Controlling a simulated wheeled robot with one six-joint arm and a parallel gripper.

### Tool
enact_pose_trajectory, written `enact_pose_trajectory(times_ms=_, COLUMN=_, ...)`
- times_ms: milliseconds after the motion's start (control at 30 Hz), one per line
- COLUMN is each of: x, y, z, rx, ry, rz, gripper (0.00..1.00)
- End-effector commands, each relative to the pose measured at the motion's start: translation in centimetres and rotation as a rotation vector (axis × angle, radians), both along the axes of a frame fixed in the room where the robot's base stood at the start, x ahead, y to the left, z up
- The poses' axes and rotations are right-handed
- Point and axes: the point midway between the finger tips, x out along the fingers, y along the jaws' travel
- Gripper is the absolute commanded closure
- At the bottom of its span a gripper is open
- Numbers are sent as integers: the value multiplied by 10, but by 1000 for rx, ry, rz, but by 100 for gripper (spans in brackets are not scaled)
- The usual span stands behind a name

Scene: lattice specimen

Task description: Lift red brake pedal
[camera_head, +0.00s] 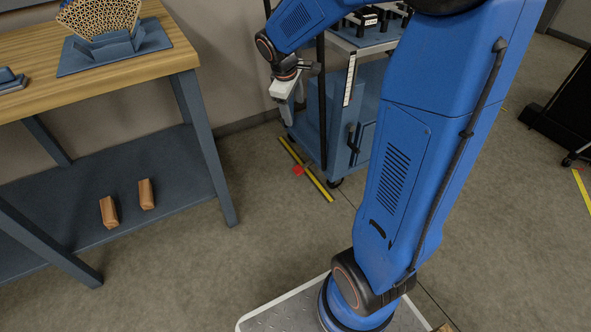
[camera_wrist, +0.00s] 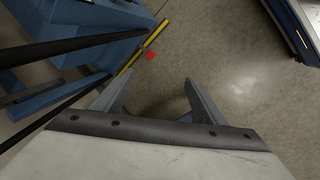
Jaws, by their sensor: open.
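The red brake pedal (camera_head: 298,170) is a small red piece low beside the blue cart, close to the yellow floor strip. It also shows in the wrist view as a small red patch (camera_wrist: 150,56), above and between the fingers in the picture. My gripper (camera_head: 292,96) hangs in front of the cart, well above the pedal and apart from it. In the wrist view its two grey fingers (camera_wrist: 152,95) are spread with nothing between them.
The blue cart (camera_head: 370,112) with black uprights stands close beside my gripper. A wooden workbench (camera_head: 130,72) with a lower shelf (camera_head: 80,215) is at the left; two orange-brown blocks (camera_head: 109,212) lie on that shelf. The floor between bench and cart is clear.

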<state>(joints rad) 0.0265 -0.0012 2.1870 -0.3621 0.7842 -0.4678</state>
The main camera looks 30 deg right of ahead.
Motion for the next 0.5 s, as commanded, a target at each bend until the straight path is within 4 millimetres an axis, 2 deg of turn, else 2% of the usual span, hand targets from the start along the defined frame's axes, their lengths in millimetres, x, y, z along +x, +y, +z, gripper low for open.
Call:
enact_pose_trajectory(times_ms=100, x=28, y=-7, z=-25, rx=-30, ry=42, rz=64, gripper=34)
enact_pose_trajectory(times_ms=267, x=64, y=-16, z=-57, rx=-70, ry=93, rz=154, gripper=34)
enact_pose_trajectory(times_ms=500, x=112, y=-28, z=-116, rx=-119, ry=171, rz=293, gripper=34)
